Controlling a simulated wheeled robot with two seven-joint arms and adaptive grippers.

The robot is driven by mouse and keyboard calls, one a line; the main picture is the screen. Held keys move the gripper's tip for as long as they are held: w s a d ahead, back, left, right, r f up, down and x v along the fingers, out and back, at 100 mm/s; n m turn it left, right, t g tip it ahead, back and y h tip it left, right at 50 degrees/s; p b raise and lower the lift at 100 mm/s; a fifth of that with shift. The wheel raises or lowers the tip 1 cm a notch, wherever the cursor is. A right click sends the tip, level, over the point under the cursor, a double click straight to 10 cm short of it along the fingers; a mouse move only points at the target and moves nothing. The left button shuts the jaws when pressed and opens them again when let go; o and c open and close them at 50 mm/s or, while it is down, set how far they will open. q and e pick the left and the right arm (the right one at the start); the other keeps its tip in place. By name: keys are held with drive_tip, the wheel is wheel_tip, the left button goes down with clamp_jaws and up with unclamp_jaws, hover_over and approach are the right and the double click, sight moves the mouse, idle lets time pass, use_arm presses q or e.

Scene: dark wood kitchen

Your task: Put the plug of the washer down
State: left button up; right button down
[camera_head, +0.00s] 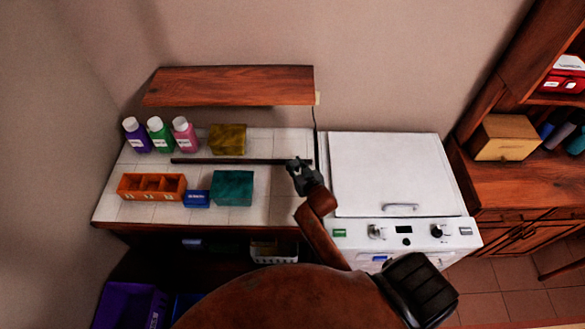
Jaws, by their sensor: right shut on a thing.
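The washer (385,175) is a white machine with a closed lid and a front panel of knobs, standing right of the tiled counter. A thin dark cord (315,125) runs down the wall from beside a small pale outlet (318,97) towards the gap between counter and washer. My right gripper (297,168) is over the counter's right end, left of the washer, shut on the plug. The plug is too small and too covered by the fingers to make out. My left gripper is not in view.
A dark rod (235,161) lies across the counter (265,205), its right end by my gripper. Several bottles, a yellow box (228,139), a teal box (233,188) and an orange divided tray (152,186) stand left. A wooden shelf (230,86) overhangs the back.

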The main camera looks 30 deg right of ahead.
sight(293, 163)
drive_tip(key=shift+w+d+f, duration=0.2)
drive_tip(key=shift+w+f, duration=0.3)
drive_tip(key=shift+f, duration=0.1)
drive_tip(key=shift+w+d+f, duration=0.15)
drive_tip(key=shift+w+f, duration=0.35)
drive_tip(key=shift+f, duration=0.1)
drive_tip(key=shift+w+d+f, duration=0.15)
drive_tip(key=shift+w+f, duration=0.2)
drive_tip(key=shift+f, duration=0.05)
wheel_tip(293, 163, down, 2)
drive_tip(key=shift+w+f, duration=0.1)
drive_tip(key=shift+f, duration=0.6)
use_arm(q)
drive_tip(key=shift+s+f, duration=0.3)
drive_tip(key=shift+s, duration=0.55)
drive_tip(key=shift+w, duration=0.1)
use_arm(e)
drive_tip(key=shift+f, duration=0.2)
use_arm(q)
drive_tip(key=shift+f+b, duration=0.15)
drive_tip(key=shift+b, duration=0.2)
use_arm(e)
drive_tip(key=shift+f, duration=0.2)
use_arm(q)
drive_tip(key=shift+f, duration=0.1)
use_arm(e)
drive_tip(key=shift+f, duration=0.2)
